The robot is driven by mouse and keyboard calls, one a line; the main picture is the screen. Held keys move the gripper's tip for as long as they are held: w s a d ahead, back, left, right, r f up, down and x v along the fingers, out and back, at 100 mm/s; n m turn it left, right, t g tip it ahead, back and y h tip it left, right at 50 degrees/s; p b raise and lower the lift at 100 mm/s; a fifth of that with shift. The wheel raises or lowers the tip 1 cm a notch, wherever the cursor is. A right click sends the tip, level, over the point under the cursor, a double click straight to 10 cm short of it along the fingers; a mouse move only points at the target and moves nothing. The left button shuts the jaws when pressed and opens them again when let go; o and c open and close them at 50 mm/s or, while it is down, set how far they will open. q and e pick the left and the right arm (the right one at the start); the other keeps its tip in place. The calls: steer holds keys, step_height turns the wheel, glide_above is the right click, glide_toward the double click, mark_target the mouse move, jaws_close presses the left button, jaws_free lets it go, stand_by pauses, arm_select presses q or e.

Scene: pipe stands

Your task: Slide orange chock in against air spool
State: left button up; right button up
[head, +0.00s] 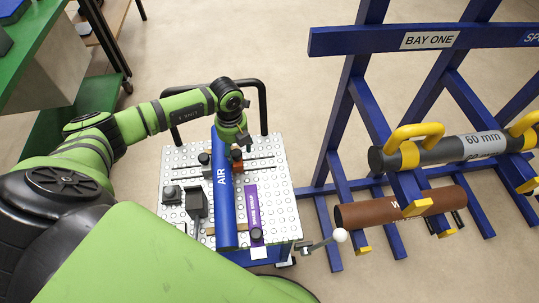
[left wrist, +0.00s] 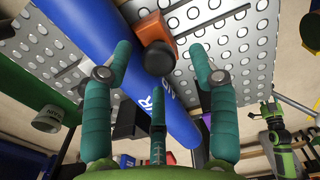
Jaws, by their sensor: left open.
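The air spool (head: 222,190) is a long blue pipe marked AIR, lying lengthwise on the metal-topped cart. It also crosses the left wrist view (left wrist: 92,28) diagonally. The orange chock (head: 237,166) sits on the cart top just right of the spool's far part. In the left wrist view the orange chock (left wrist: 147,22) has a black knob (left wrist: 159,58) in front of it. My left gripper (head: 243,138) is above the chock. Whether the chock touches the spool is hard to tell. My right gripper is not seen.
The cart's perforated top (head: 275,165) carries a purple labelled strip (head: 252,208) and a dark clamp-like part (head: 196,203). A black rail (head: 263,108) stands at its far edge. A blue rack (head: 345,110) with a grey pipe (head: 460,148) and a brown pipe (head: 370,213) stands right.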

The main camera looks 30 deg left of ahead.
arm_select(q)
steer(key=shift+r+p, duration=2.4)
steer(key=shift+r, duration=0.75)
steer(key=shift+f, duration=0.1)
